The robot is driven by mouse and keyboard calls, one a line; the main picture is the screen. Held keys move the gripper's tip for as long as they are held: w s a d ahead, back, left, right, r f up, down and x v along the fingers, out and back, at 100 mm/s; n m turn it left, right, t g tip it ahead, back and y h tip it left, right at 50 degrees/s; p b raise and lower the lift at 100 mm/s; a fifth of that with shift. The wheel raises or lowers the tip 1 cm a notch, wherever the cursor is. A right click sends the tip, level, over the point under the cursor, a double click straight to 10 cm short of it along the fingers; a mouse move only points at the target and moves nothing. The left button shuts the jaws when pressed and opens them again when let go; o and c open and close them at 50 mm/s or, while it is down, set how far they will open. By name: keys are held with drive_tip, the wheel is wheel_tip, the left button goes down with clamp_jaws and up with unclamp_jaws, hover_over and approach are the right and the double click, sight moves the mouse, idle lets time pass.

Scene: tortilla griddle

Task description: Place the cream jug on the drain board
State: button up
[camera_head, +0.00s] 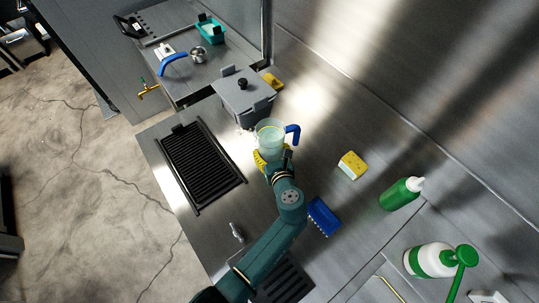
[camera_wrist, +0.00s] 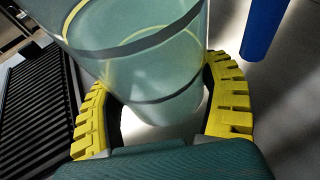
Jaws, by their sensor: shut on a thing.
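The cream jug (camera_head: 270,138) appears as a pale, see-through jug with a blue handle on its right side. My gripper (camera_head: 268,158) has its yellow fingers shut around the jug. In the wrist view, the jug (camera_wrist: 150,60) fills the space between the yellow fingers (camera_wrist: 163,112), and part of the blue handle (camera_wrist: 262,28) shows at top right. I cannot tell whether the jug touches the counter. The drain board (camera_head: 203,168) appears to be the black ribbed rack left of my gripper. It also shows at the left edge of the wrist view (camera_wrist: 38,110).
A grey lidded container (camera_head: 245,100) stands just behind the jug. A small metal pot (camera_head: 198,54) sits at the back. The ribbed rack is bare.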

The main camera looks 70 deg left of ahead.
drive_tip(key=shift+w+f+b, duration=0.1)
drive_tip(key=shift+f+b, duration=0.6)
drive_tip(key=shift+f, duration=1.25)
drive_tip(key=o, duration=1.1)
drive_tip(key=shift+f, duration=0.1)
drive_tip(key=shift+r, duration=0.25)
drive_tip(key=p+v, duration=0.2)
drive_tip(key=v, duration=1)
drive_tip(key=shift+f, duration=0.15)
